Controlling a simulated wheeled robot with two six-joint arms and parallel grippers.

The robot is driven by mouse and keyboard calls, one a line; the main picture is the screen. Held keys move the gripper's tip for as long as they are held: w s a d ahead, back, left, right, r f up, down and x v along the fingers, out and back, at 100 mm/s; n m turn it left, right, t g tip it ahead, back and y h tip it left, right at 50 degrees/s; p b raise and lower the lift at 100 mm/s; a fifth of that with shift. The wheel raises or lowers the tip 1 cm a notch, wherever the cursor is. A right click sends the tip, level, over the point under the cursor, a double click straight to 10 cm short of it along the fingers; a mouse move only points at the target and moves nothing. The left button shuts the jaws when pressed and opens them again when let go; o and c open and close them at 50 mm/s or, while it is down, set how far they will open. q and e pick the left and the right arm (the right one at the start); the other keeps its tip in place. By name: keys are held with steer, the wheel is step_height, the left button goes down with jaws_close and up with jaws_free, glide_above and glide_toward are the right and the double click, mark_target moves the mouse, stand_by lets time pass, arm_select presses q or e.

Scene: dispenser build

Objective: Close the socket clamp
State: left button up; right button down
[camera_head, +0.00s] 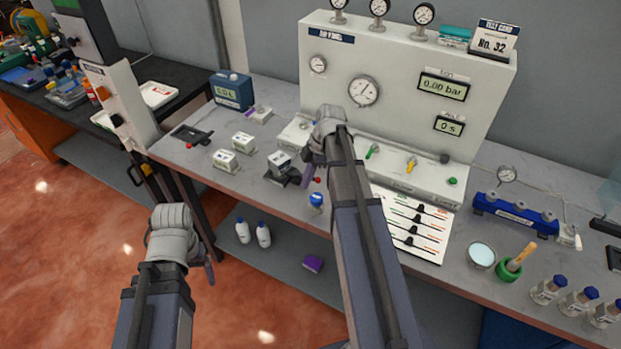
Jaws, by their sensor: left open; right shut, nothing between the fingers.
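A dark socket (291,180) stands on the bench left of the test panel, with a white block (279,162) sitting on it, tilted in the picture. A small red knob (317,180) shows at its right, close to my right gripper; I cannot tell if it belongs to the clamp lever. My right gripper (309,184) is shut and empty, beside the socket's right side, and its arm hides part of the bench and panel. My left gripper (209,274) is open and empty, low in front of the bench edge. Whether the clamp is open or closed is unclear.
The test panel (408,75) with gauges stands behind. A dark plate (191,134) with a red-tipped lever lies at left. White blocks (225,160) stand near it. A blue-topped item (316,199) stands near the front edge. A blue rack (515,215) and bottles (578,302) are right.

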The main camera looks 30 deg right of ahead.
arm_select(q)
step_height(320, 180, up, 7)
steer(key=p, duration=0.5)
steer(key=shift+p, duration=0.35)
arm_select(e)
steer(key=w+v, duration=0.1)
steer(key=v, duration=0.6)
steer(key=shift+w+a+r, duration=0.2)
steer(key=shift+w+a, duration=0.05)
steer(key=shift+w, duration=0.1)
arm_select(q)
steer(key=shift+a, duration=0.1)
step_height(320, 180, down, 4)
steer(key=b, duration=0.4)
steer(key=shift+f, duration=0.2)
arm_select(e)
steer(key=s+a+f+m+h, duration=0.2)
steer(key=s+a+m, duration=0.4)
steer(key=a, duration=0.7)
steer(key=s+a+f+m+h, duration=0.3)
steer(key=s+a+m, duration=0.3)
steer(key=s+a, duration=0.4)
steer(key=a, duration=0.4)
steer(key=shift+a+f+m+g, duration=0.15)
steer(key=shift+a+m+g, duration=0.15)
steer(key=shift+a+g, duration=0.1)
